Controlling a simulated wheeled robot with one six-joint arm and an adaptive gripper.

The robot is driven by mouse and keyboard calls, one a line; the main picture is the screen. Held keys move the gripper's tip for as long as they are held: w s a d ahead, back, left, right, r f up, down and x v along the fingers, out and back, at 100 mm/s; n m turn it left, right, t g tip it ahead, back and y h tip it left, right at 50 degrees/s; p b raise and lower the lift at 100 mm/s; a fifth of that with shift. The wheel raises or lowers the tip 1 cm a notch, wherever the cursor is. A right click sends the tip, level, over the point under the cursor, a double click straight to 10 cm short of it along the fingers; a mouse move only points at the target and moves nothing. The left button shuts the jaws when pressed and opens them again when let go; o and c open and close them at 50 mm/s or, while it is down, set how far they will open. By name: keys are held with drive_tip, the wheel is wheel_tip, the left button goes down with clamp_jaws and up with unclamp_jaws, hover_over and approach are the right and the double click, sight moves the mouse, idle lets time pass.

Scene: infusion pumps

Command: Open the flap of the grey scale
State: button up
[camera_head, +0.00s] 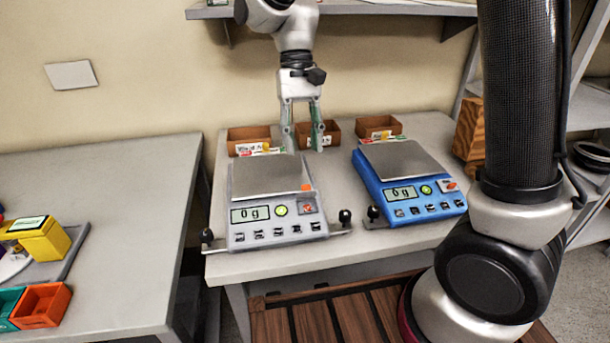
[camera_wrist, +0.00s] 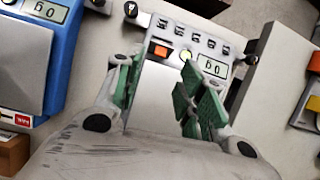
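The grey scale (camera_head: 279,230) stands on the right-hand table, its metal plate (camera_head: 266,176) on top and a display reading "0g" at the front. A black knob sits at each front side, at the left (camera_head: 207,236) and the right (camera_head: 345,217). An orange tab (camera_head: 307,187) shows at the plate's front right corner. I cannot make out which part is the flap. My gripper (camera_head: 302,146) points down over the rear of the grey scale, open and empty. In the wrist view its green-padded fingers (camera_wrist: 163,88) are apart, with the scale's panel (camera_wrist: 190,50) beyond them.
A blue scale (camera_head: 412,205) stands close on the right, with another black knob (camera_head: 373,212). Several brown boxes (camera_head: 249,134) line the table's back. A shelf (camera_head: 350,8) hangs above. The left table holds a yellow device (camera_head: 45,243) and an orange bin (camera_head: 40,306).

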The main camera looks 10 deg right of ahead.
sight(306, 186)
drive_tip(key=shift+m, duration=0.3)
drive_tip(key=x, duration=0.7)
drive_tip(key=shift+s+f, duration=0.2)
drive_tip(key=shift+f, duration=0.15)
clamp_jaws()
drive_tip(key=shift+w, duration=0.1)
